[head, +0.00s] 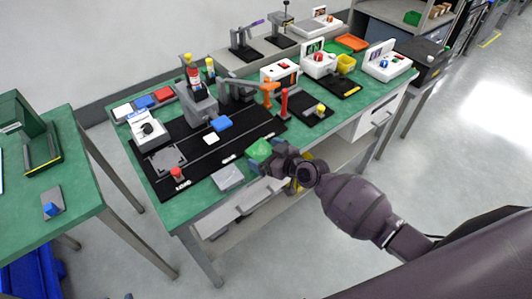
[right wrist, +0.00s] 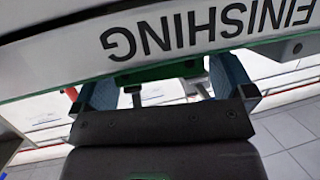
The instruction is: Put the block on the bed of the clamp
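A green block (head: 259,150) is at the tip of my right gripper (head: 272,151), over the front edge of the green bench. In the right wrist view, the two blue-padded fingers (right wrist: 165,82) stand apart with a shadowed green strip (right wrist: 160,71) spanning between them, which looks like the block held there. A device with a purple handle on a black base (head: 246,52) stands at the back of the bench and looks like a clamp; its bed is too small to make out. My left gripper is not in view.
A black mat (head: 190,162) carries a grey machine (head: 200,103), a blue block (head: 221,123) and a red button (head: 177,174). A grey plate (head: 228,177) lies near the front edge. An orange-topped post (head: 268,94) and a red post (head: 284,103) stand right of centre.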

